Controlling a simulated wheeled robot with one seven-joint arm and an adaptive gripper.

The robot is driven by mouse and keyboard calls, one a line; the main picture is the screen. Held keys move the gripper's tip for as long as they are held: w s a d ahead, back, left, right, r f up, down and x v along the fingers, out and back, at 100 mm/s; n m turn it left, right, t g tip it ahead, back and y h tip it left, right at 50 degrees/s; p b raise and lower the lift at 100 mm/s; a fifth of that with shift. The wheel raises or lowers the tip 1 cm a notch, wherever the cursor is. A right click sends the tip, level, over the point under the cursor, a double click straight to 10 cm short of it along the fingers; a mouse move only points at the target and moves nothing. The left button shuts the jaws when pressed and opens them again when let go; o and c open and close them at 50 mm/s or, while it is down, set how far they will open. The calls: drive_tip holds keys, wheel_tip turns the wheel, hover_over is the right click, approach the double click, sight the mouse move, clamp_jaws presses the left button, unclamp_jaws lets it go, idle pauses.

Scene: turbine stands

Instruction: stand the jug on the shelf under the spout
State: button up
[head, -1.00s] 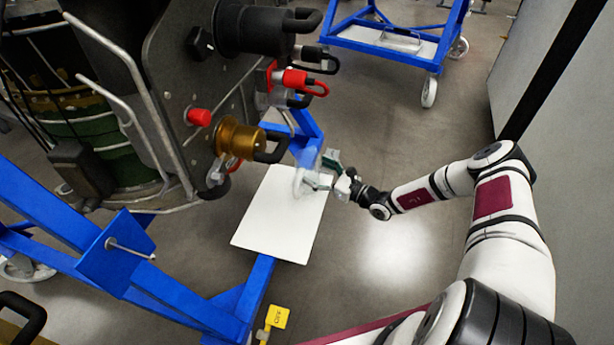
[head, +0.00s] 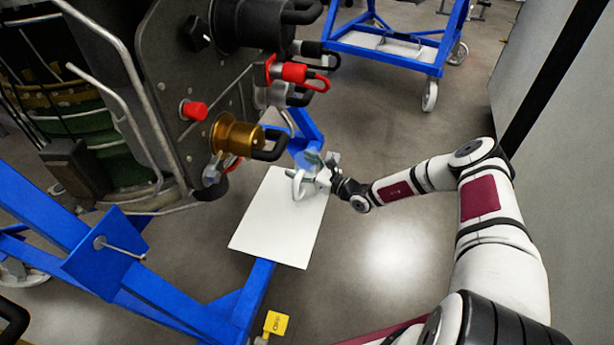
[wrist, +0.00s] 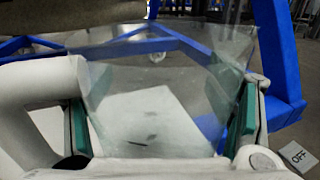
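The jug (head: 310,163) is clear, with a white curved handle (head: 298,184), and appears over the far right end of the white shelf (head: 270,232). My gripper (head: 326,172) reaches in from the right and is shut on the jug. In the wrist view the green-padded fingers (wrist: 165,115) press its clear walls, and the handle (wrist: 30,85) is at left. The white shelf (wrist: 145,110) shows through the jug. I cannot tell whether its base touches the shelf. A brass fitting (head: 234,137) with a black handle juts out up and left of the jug; whether it is the spout is unclear.
Red (head: 293,72) and black fittings stick out of the dark panel (head: 165,60) above. A blue frame (head: 180,305) carries the shelf. A yellow tag (head: 276,323) hangs near the front. A blue wheeled cart (head: 385,45) stands behind. The floor at right is clear.

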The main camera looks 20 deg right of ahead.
drive_tip(key=c, duration=0.7)
drive_tip(key=shift+c, duration=0.4)
drive_tip(key=shift+c, duration=0.7)
drive_tip(key=shift+r, duration=0.1)
